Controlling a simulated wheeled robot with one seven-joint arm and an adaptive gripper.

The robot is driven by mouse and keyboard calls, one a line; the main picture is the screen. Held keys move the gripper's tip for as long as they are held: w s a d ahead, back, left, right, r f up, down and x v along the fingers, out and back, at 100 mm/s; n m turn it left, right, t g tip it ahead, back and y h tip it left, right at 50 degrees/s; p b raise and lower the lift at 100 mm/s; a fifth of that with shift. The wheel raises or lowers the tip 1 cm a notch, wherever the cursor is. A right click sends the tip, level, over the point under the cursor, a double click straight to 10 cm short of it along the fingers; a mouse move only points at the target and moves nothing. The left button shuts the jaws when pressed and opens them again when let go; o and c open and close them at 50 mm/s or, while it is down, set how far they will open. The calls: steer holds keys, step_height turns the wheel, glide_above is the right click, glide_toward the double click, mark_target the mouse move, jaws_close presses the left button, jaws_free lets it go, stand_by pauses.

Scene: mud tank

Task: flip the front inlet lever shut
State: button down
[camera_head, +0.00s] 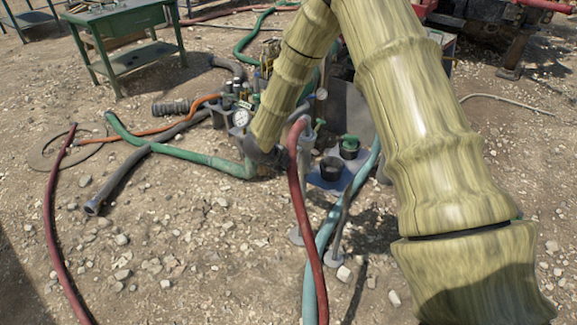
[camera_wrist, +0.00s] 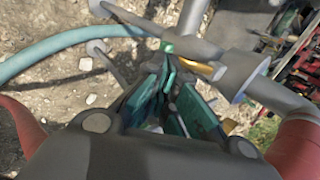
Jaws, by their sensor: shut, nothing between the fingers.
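In the wrist view a grey pipe fitting (camera_wrist: 240,75) lies just beyond my gripper (camera_wrist: 170,75). A yellow bar (camera_wrist: 203,69), which may be the inlet lever, sticks out from it to the left. A small green piece (camera_wrist: 167,47) sits at the left end of a grey bar, close to my fingertips. The teal-padded fingers are together and empty; I cannot tell whether they touch the bar. In the head view my gripper (camera_head: 266,153) is dark and partly hidden by my arm, beside the pipework, and the lever cannot be made out.
A red hose (camera_head: 300,190) and a teal hose (camera_head: 325,235) run down in front of the pipework. A pressure gauge (camera_head: 241,118) and a green hose (camera_head: 180,152) are at its left. Black cups (camera_head: 332,168) stand to the right. A green table (camera_head: 125,40) is behind.

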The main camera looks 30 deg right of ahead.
steer(key=a+p+v, duration=0.1)
steer(key=p+v, duration=0.2)
steer(key=v, duration=1.1)
steer(key=shift+s+f+p, duration=0.25)
steer(key=shift+f+p, duration=0.05)
steer(key=shift+p, duration=0.05)
